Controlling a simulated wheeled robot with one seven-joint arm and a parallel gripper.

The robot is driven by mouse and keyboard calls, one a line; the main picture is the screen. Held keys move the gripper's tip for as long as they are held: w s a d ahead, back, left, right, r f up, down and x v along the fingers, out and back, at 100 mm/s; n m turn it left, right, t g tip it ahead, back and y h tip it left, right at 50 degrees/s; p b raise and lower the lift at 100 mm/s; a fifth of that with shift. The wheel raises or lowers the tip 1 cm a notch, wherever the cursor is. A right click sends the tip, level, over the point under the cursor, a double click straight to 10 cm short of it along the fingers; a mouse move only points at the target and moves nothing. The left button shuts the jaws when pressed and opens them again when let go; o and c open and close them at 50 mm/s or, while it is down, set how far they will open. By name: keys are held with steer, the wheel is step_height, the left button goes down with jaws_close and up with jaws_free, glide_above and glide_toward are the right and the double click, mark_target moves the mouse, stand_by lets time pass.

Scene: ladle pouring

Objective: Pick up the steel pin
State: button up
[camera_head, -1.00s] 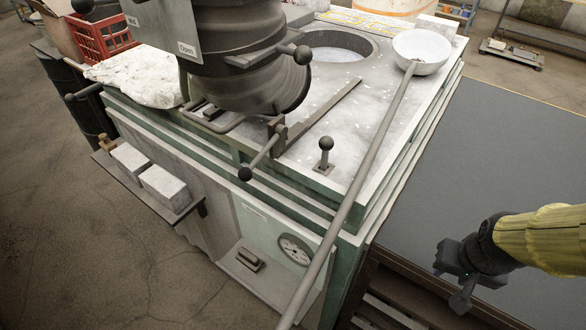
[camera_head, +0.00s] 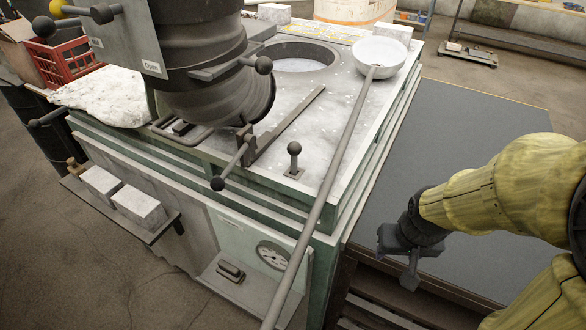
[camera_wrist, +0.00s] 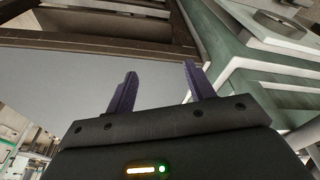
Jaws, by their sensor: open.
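I cannot make out a steel pin for certain in either view. My gripper (camera_head: 396,262) hangs at the right of the head view, beside the furnace's right side and over the near-left edge of the dark grey table. In the wrist view its two dark fingers stand apart with nothing between them (camera_wrist: 160,78). A long-handled ladle (camera_head: 380,52) rests its bowl on the furnace top, and its handle slants down past the front edge, left of my gripper.
The green-grey furnace (camera_head: 330,215) fills the middle, with a round opening at the back and a dark spouted vessel (camera_head: 205,85) above it. A ball-topped lever (camera_head: 294,150) stands near the front edge. A shelf with two pale blocks (camera_head: 138,206) juts out left. The dark table (camera_head: 470,125) looks bare.

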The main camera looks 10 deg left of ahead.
steer(key=w+a+r+n+p, duration=0.4)
steer(key=w+a+r+n, duration=0.15)
steer(key=r+n, duration=0.2)
step_height(320, 180, up, 22)
steer(key=n+g+y+p, duration=0.2)
steer(key=n+p, duration=0.7)
steer(key=n, duration=1.7)
glide_above(294, 142)
steer(key=d, duration=0.3)
steer(key=shift+s+f, duration=0.25)
steer(key=f+p, duration=0.1)
steer(key=f, duration=0.3)
steer(key=a+f+p, duration=0.1)
steer(key=f, duration=0.3)
steer(key=a+f+p, duration=0.1)
steer(key=f, duration=0.3)
steer(key=shift+w+a, duration=0.2)
